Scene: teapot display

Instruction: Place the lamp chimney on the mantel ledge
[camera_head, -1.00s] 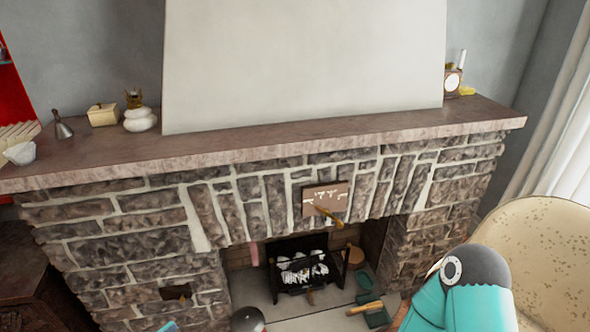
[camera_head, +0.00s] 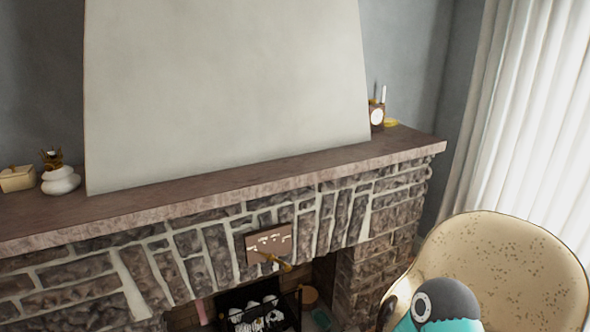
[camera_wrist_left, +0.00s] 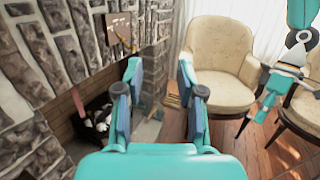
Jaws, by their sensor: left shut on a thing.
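The mantel ledge (camera_head: 235,187) is a long brown stone slab above the fireplace, running across the head view. My left gripper (camera_wrist_left: 158,85) shows in the left wrist view with its two fingers spaced apart around a held thing, in front of the fireplace and armchair. I take the held thing to be the lamp chimney, but its outline cannot be made out between the fingers. The left gripper is outside the head view. My right gripper (camera_wrist_left: 266,103) is at the right of the left wrist view, small and pointing down; its jaw opening is unclear.
A white pot (camera_head: 60,181) and a small box (camera_head: 17,179) stand on the ledge's left part. The tall chimney breast (camera_head: 230,90) rises behind. The ledge's front strip is clear. A cream armchair (camera_head: 505,265) stands at right.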

